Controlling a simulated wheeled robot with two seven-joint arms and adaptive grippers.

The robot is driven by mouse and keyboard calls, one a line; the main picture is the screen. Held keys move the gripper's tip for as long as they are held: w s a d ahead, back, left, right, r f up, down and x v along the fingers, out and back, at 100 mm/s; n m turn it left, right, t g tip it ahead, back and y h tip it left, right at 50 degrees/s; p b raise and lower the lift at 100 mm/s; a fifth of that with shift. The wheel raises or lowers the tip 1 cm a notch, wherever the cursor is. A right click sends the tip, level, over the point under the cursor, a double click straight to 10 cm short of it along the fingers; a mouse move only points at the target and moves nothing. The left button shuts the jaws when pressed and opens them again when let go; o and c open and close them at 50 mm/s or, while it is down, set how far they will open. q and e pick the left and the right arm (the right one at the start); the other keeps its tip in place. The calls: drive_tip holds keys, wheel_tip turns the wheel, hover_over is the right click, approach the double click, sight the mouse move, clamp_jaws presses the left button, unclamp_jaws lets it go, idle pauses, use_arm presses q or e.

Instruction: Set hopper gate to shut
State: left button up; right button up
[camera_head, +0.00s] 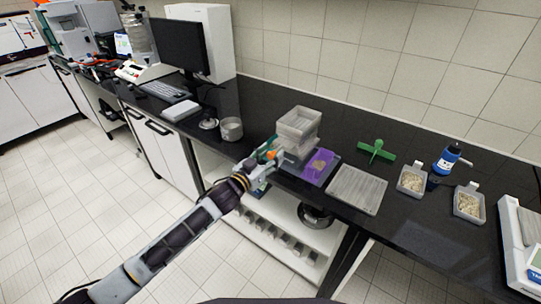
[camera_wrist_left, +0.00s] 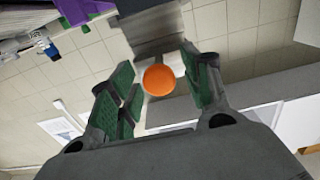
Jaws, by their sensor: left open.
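The shaker unit stands on the black bench, with a clear grey hopper-like box (camera_head: 298,124) on top and a purple part (camera_head: 320,162) at its right. An orange round knob (camera_head: 271,154) is at its front left; it also shows in the left wrist view (camera_wrist_left: 159,80), in front of a white piece. I take it for the gate's handle, but the gate itself is hidden. My left gripper (camera_head: 262,165) is at the knob. Its green-padded fingers are apart on either side of the knob, and contact is not clear. My right gripper is out of view.
A ridged grey tray (camera_head: 356,190) lies right of the shaker. Beyond are a green cross-shaped item (camera_head: 376,151), a blue bottle (camera_head: 446,159) and two sample trays (camera_head: 412,181) (camera_head: 468,204). Metal pots (camera_head: 231,129) stand left. An open shelf (camera_head: 285,228) lies below the bench.

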sight(279, 148)
use_arm(q)
drive_tip(key=shift+d, duration=0.1)
clamp_jaws()
idle(0.4)
drive_tip(key=shift+w, duration=0.1)
drive_tip(key=shift+x, duration=2.6)
drive_tip(key=shift+r, duration=0.1)
